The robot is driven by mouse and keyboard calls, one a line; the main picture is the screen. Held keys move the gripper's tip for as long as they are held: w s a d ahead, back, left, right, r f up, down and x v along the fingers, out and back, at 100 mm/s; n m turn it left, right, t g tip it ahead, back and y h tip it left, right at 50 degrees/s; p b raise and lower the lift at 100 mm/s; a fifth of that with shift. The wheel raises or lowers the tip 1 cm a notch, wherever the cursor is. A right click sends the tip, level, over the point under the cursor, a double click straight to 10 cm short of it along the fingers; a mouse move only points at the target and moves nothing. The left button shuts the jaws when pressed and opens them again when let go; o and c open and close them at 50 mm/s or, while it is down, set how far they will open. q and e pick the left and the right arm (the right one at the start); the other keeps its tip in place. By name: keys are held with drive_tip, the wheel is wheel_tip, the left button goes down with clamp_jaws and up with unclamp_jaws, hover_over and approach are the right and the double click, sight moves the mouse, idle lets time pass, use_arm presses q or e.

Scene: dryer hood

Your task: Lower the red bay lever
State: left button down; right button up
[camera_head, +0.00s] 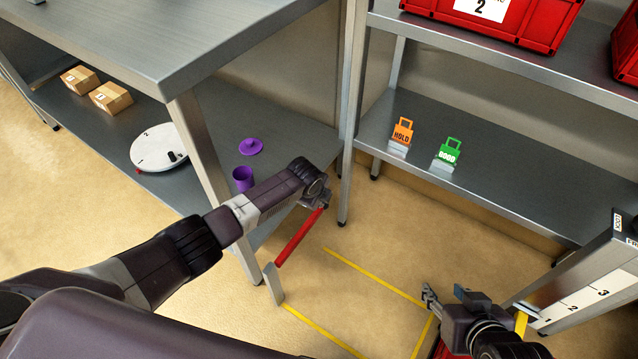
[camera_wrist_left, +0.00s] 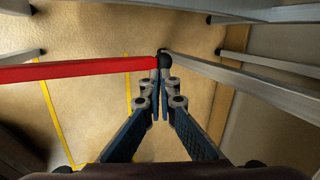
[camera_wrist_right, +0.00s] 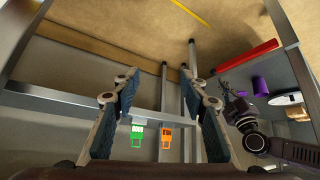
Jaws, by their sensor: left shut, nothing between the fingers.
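The red bay lever (camera_head: 300,238) is a red bar on a short grey post (camera_head: 273,284). It slants up and right in the head view, towards my left gripper (camera_head: 319,197). In the left wrist view the lever (camera_wrist_left: 80,71) comes in from the left and ends in a black knob (camera_wrist_left: 164,62). My left gripper (camera_wrist_left: 158,88) is shut and empty, its tips right by the knob; I cannot tell whether they touch. My right gripper (camera_head: 430,293) is open and empty, far from the lever. The lever also shows in the right wrist view (camera_wrist_right: 248,56).
A steel table (camera_head: 170,35) stands left, with a purple cup (camera_head: 243,179) and a white disc (camera_head: 159,147) on its lower shelf. A steel rack (camera_head: 500,190) at the back holds orange (camera_head: 402,132) and green (camera_head: 448,151) tags. Yellow lines (camera_head: 375,277) mark the open floor.

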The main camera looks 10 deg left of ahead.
use_arm(q)
drive_tip(key=w+p+v, duration=0.2)
drive_tip(key=p+v, duration=0.2)
drive_tip(key=v, duration=0.5)
drive_tip(key=shift+d+r, duration=0.35)
drive_tip(key=shift+r, duration=0.15)
use_arm(e)
drive_tip(key=s+d+f+g+h, duration=0.1)
drive_tip(key=s+f+g, duration=0.3)
drive_tip(key=s, duration=0.4)
drive_tip(key=shift+d+f+g, duration=0.15)
drive_tip(key=shift+d+g, duration=0.15)
drive_tip(key=shift+d, duration=0.45)
